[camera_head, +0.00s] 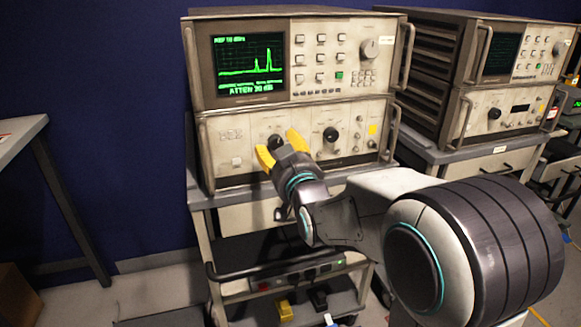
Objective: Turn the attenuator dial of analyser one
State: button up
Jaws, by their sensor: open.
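An analyser (295,28) stands on a cart in the middle of the head view, made of two stacked units. Its screen (248,62) is lit green with a trace and reads "ATTEN 30 dB". The lower unit has a black dial (276,141) on the left, partly covered by my gripper, and another black dial (331,134) to its right. My gripper (279,149) has yellow fingertips spread apart in front of the left dial. It is open. I cannot tell whether the fingertips touch the dial. Which dial is the attenuator is not readable.
A second analyser (515,65) stands on another cart at the right. The first cart's lower shelf holds a flat dark unit and small yellow and black items.

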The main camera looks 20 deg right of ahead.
jog(key=s, duration=0.9)
jog(key=shift+s, duration=0.2)
jog(key=s+r+g+p, duration=0.4)
jog(key=s+p, duration=0.3)
jog(key=p, duration=0.2)
jog(key=s+r+n+g+p, duration=0.1)
jog(key=s+r+g+p, duration=0.3)
jog(key=s+p, duration=0.4)
jog(key=s+r+g+p, duration=0.3)
jog(key=s+g+p, duration=0.3)
jog(key=s+p, duration=0.2)
jog(key=p, duration=0.2)
jog(key=shift+s+r+n+g+p, duration=0.25)
jog(key=shift+r+n+g+p, duration=0.05)
jog(key=shift+r+n+p, duration=0.1)
jog(key=shift+o, duration=0.2)
